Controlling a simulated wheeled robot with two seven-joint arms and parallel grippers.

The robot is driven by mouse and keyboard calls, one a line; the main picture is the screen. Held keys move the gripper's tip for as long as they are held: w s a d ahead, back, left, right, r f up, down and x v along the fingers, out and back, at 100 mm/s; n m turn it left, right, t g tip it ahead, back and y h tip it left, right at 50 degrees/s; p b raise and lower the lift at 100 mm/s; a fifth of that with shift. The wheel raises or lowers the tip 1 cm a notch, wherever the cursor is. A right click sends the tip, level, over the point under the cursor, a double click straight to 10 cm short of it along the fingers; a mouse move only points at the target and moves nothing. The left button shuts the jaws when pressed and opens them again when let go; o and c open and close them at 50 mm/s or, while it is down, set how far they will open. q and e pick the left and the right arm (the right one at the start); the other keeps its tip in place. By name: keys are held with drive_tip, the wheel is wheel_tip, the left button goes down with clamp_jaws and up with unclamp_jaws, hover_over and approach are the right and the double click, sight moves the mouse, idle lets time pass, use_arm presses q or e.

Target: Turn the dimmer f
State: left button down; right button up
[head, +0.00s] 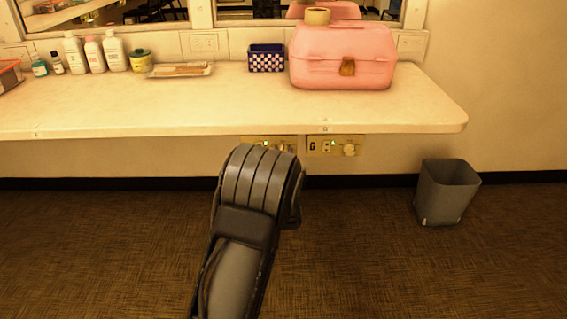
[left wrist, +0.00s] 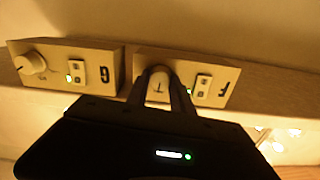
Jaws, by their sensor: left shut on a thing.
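The panel marked F (left wrist: 222,92) shows upside down in the left wrist view, with a rocker switch (left wrist: 201,87) and a lit green light. Its round dimmer knob (left wrist: 158,80) sits between the two fingers of my left gripper (left wrist: 162,92), which is shut on it. In the head view this panel (head: 257,141) is under the counter edge, partly hidden behind my left arm. My right gripper is in neither view.
Panel G (left wrist: 62,66), with its own knob (left wrist: 31,63), sits beside panel F; it shows right of my arm in the head view (head: 322,147). The counter (head: 230,103) overhangs the panels. It holds a pink case (head: 335,50) and bottles. A grey bin (head: 446,192) stands at right.

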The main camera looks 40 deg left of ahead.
use_arm(q)
drive_tip(key=shift+f+n+b, duration=0.1)
drive_tip(key=shift+n+b, duration=6.4)
drive_tip(key=shift+b, duration=0.65)
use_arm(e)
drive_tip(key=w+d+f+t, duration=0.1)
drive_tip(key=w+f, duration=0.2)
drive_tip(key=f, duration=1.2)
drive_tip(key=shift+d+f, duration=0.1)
use_arm(q)
drive_tip(key=c, duration=1.1)
unclamp_jaws()
drive_tip(key=shift+s, duration=0.1)
drive_tip(key=p+v, duration=0.2)
drive_tip(key=v, duration=0.5)
drive_tip(key=shift+s+d, duration=0.25)
drive_tip(key=shift+s, duration=0.05)
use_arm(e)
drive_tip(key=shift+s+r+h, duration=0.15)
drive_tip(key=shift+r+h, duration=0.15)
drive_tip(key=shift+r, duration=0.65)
